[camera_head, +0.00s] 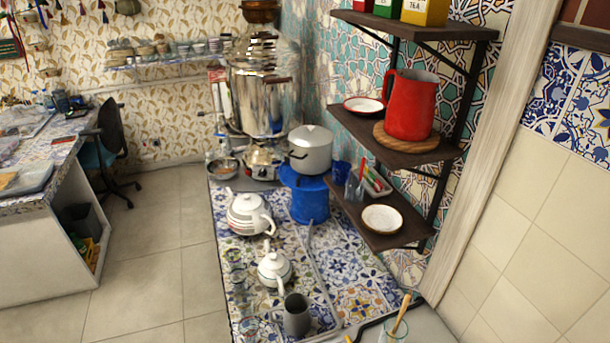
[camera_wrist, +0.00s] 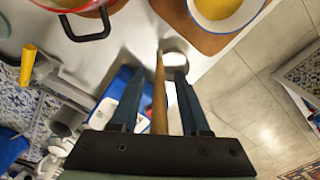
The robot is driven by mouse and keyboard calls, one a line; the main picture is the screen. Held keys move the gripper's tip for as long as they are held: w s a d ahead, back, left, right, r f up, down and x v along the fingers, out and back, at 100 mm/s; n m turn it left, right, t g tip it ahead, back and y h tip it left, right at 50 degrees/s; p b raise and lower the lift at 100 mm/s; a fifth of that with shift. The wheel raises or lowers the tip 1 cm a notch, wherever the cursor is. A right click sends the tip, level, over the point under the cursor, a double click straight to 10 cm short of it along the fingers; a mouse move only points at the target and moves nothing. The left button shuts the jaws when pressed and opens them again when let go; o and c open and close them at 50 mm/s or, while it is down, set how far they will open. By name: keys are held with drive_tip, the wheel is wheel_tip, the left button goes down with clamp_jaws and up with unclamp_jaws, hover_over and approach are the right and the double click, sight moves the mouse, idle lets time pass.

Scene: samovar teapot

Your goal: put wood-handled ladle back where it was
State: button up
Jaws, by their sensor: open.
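In the wrist view a slim brown wooden handle (camera_wrist: 160,95), which looks like the ladle's, lies between the two fingers of my gripper (camera_wrist: 155,78). The fingers are apart, with a gap on either side of the handle. The lower end of the handle is hidden behind my gripper's mount, and I cannot make out a ladle bowl. A pale round thing (camera_wrist: 175,58) shows just beyond the right fingertip. In the head view a wooden handle (camera_head: 401,309) stands tilted in a clear glass (camera_head: 394,333) at the bottom edge. My gripper is not visible there.
In the wrist view a red-rimmed pot with a black handle (camera_wrist: 88,32) and a white bowl with yellow contents (camera_wrist: 222,8) are near. A blue-edged tray (camera_wrist: 108,104) lies left of the fingers. In the head view a grey mug (camera_head: 297,315) and teapots (camera_head: 274,268) stand on the tiled counter.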

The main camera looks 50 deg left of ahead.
drive_tip(key=shift+r, duration=0.1)
wheel_tip(320, 180, up, 12)
drive_tip(key=shift+r, duration=0.1)
idle(0.4)
